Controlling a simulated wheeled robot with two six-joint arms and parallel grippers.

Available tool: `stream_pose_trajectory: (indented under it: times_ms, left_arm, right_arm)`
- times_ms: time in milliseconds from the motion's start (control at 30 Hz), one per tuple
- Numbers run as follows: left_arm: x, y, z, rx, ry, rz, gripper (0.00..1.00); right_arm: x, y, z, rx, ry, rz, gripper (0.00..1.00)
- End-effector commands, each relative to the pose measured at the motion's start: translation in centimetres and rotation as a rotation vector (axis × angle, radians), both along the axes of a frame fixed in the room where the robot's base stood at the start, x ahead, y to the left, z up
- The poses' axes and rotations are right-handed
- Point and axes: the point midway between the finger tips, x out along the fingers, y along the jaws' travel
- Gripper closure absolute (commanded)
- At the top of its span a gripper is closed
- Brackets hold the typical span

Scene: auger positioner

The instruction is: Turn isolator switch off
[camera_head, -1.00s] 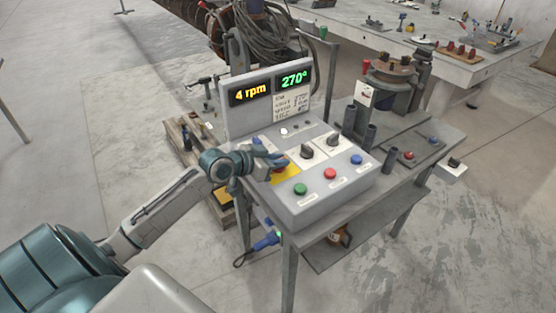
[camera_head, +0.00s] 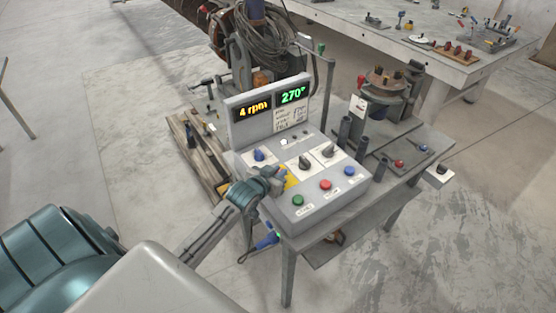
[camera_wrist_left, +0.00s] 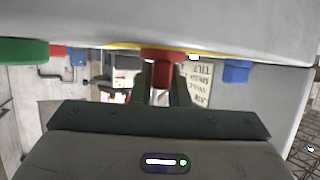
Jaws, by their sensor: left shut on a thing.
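The grey control box (camera_head: 310,208) stands on a metal bench with several knobs and buttons on its sloped top. A yellow plate (camera_head: 291,178) shows at its left side, mostly covered by my left gripper (camera_head: 279,183). In the left wrist view a red knob (camera_wrist_left: 162,66), which looks like the isolator switch, stands out from the yellow plate (camera_wrist_left: 120,47). It sits between the two dark fingers (camera_wrist_left: 162,80), which are shut on it. The knob's turned position cannot be read. My right gripper is out of view.
A blue knob (camera_head: 259,155) and two black knobs (camera_head: 305,162) (camera_head: 328,150) are close by. Green (camera_head: 297,200), red (camera_head: 325,185) and blue (camera_head: 350,171) buttons line the front. A display panel (camera_head: 268,112) reads 4 rpm and 270°. Dark posts (camera_head: 345,132) stand to the right.

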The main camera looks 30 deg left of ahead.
Motion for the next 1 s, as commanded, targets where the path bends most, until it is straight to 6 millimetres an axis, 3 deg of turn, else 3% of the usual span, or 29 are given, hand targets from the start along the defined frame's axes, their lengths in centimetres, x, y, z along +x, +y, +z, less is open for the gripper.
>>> stream_pose_trajectory:
  times_ms: [33,167,533,1000]
  left_arm:
    - [0.02,-0.21,0.62,-0.004,0.000,0.036,1.00]
    - [0.05,-0.20,0.23,-0.005,-0.001,0.127,1.00]
    - [0.10,-0.07,-0.07,-0.001,-0.003,0.303,1.00]
    - [0.07,0.03,0.05,0.001,-0.002,0.352,1.00]
  right_arm:
    - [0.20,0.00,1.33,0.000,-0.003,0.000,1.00]
    - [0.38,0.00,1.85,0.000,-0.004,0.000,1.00]
    - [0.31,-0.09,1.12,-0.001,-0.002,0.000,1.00]
    - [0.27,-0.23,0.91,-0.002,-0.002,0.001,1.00]
